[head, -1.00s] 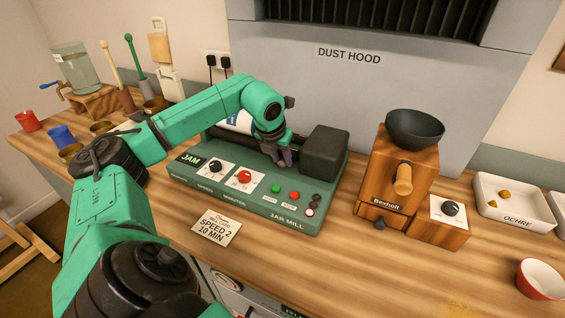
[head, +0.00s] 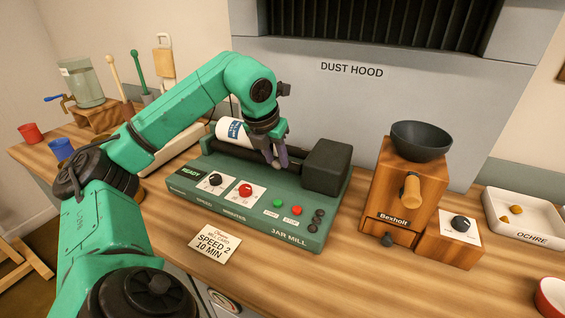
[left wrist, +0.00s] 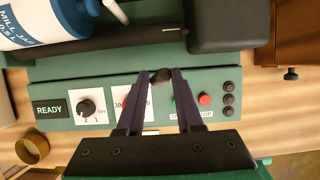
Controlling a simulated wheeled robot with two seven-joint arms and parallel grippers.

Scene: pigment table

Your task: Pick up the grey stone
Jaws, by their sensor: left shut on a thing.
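A small dark grey stone (left wrist: 160,75) shows between my fingertips in the left wrist view. My left gripper (head: 276,165) is shut on it, above the jar mill (head: 262,186), near its rollers. In the left wrist view the gripper (left wrist: 160,78) has its two dark fingers on either side of the stone. In the head view the stone is too small and too covered by the fingers to make out clearly. A white and blue mill jar (head: 232,132) lies on the mill just left of the gripper. My right gripper is not in view.
The mill's display reads READY (head: 190,171). A dark block (head: 326,167) rises at the mill's right end. A wooden grinder (head: 394,190) with a dark bowl stands further right, beside a white ochre tray (head: 528,224). A note card (head: 215,243) lies in front.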

